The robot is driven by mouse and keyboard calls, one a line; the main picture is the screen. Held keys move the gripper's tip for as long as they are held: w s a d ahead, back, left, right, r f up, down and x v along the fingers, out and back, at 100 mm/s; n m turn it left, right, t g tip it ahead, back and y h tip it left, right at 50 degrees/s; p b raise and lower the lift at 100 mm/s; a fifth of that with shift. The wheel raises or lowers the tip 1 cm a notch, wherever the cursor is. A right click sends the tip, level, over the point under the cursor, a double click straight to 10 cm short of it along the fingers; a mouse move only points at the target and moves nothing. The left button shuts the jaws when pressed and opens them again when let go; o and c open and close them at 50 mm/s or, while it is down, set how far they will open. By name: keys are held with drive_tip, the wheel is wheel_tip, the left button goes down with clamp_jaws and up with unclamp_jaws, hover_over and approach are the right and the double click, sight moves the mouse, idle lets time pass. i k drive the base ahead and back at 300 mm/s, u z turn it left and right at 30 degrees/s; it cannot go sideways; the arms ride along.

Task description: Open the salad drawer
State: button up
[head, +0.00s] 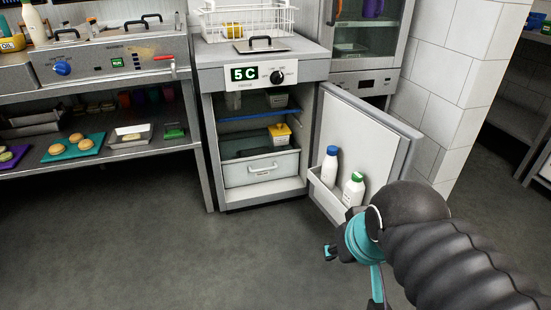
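The salad drawer (240,176) is a pale grey bin with a bar handle (263,170) on its front. It sits at the bottom of the small fridge (206,130), pushed in, with its front within the cabinet opening. The fridge door (362,135) is swung wide open to the right. My gripper (350,272), with teal and black parts, is at the lower right, in front of the door and well apart from the drawer. I cannot tell whether its fingers are open or shut, and I see nothing held in it.
A white bottle with a blue cap (330,167) and one with a green cap (353,190) stand in the door bin (325,198). A yellow-lidded tub (279,138) is just above the drawer. A steel counter (110,165) stands left. The floor (220,260) in front is clear.

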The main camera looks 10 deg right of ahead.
sight(258, 159)
drive_tip(key=z, duration=0.7)
drive_tip(key=i, duration=0.8)
drive_tip(key=u, duration=0.5)
